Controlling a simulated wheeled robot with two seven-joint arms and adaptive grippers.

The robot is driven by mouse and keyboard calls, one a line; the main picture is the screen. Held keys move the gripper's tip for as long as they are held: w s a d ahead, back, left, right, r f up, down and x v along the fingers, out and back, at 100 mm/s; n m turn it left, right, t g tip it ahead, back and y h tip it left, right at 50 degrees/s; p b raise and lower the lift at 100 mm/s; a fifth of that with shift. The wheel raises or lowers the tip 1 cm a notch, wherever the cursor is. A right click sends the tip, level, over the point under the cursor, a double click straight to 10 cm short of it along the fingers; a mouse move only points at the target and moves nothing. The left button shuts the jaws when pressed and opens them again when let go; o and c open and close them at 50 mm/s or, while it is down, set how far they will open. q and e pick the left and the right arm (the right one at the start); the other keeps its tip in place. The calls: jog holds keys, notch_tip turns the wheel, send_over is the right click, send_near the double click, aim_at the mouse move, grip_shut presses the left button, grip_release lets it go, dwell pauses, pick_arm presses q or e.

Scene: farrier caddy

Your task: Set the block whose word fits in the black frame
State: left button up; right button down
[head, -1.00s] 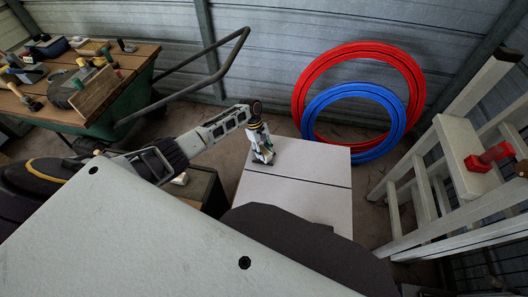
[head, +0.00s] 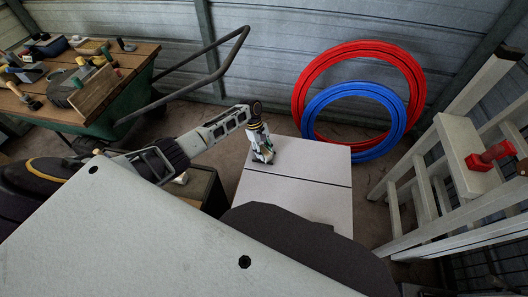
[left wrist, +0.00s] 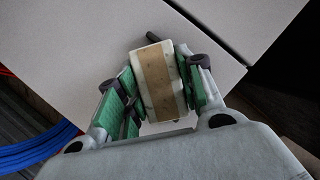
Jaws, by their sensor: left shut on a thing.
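My left gripper (head: 263,157) is low over the pale box top (head: 310,160), near its far left part. In the left wrist view my left gripper (left wrist: 158,68) is shut on a cream block (left wrist: 157,82) with a tan band down its middle. Green pads press the block from both sides. No word shows on the face in view. A small dark bar (left wrist: 153,37) shows just past the block; I cannot tell whether it belongs to the black frame. The black frame is otherwise not made out. My right gripper is not in view.
A dark seam crosses the pale top. Red (head: 385,55) and blue (head: 345,90) hose coils lean on the wall behind. A step ladder (head: 455,150) with a red tool (head: 490,155) stands right. A cluttered wooden bench (head: 130,75) stands left. Most of the pale top is clear.

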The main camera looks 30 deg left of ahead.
pick_arm(q)
jog(key=o, duration=1.1)
jog(key=shift+v, duration=5.95)
jog(key=shift+w, duration=0.1)
